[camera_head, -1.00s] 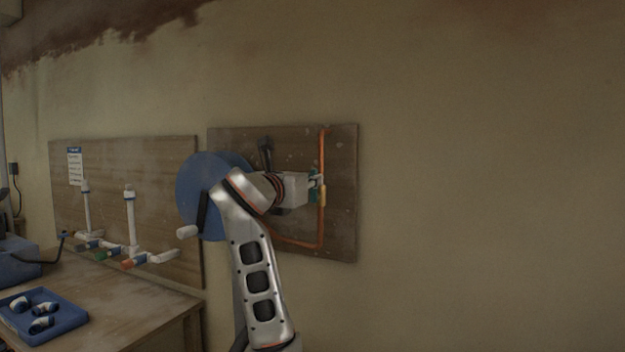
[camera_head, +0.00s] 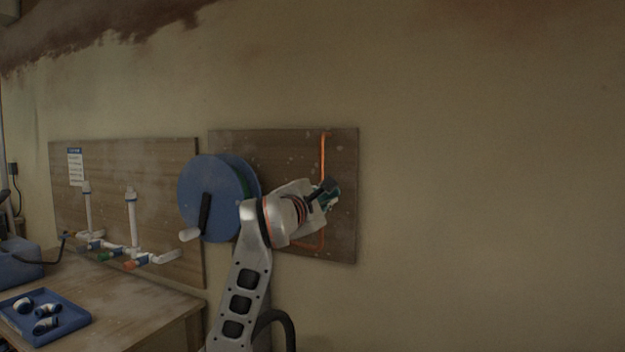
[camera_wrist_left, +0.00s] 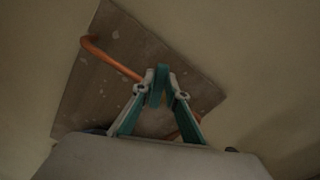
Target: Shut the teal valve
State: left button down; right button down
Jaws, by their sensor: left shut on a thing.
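The teal valve (camera_head: 334,199) is on the orange copper pipe of the right wooden board in the head view. My left gripper (camera_head: 328,193) is at it, tilted, and covers most of the valve. In the left wrist view my left gripper (camera_wrist_left: 159,84) has its fingertips close together on a teal piece, the teal valve's handle (camera_wrist_left: 157,92). The fingers and the dim light hide the exact handle angle. My right gripper is in neither view.
A blue hose reel (camera_head: 218,180) with a crank stands just left of my arm. A workbench (camera_head: 150,300) on the left holds a blue tray (camera_head: 70,322) with white fittings. White pipes stand before the left board (camera_head: 165,200). The wall at right is bare.

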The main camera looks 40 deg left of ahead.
pick_arm(q)
jog(key=m, duration=0.1)
jog(key=f+m, duration=0.1)
jog(key=m, duration=0.1)
jog(key=shift+w+d+f+p, duration=0.1)
jog(key=shift+d+p, duration=0.05)
jog(key=shift+p, duration=0.2)
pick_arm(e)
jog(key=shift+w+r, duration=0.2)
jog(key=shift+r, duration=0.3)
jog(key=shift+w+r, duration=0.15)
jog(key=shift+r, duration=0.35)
pick_arm(q)
jog(key=shift+f+m+p, duration=0.45)
jog(key=shift+m+p, duration=0.1)
jog(key=shift+m, duration=0.65)
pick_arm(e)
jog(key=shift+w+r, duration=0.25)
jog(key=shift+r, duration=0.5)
pick_arm(q)
jog(key=c, duration=2.1)
grip_release()
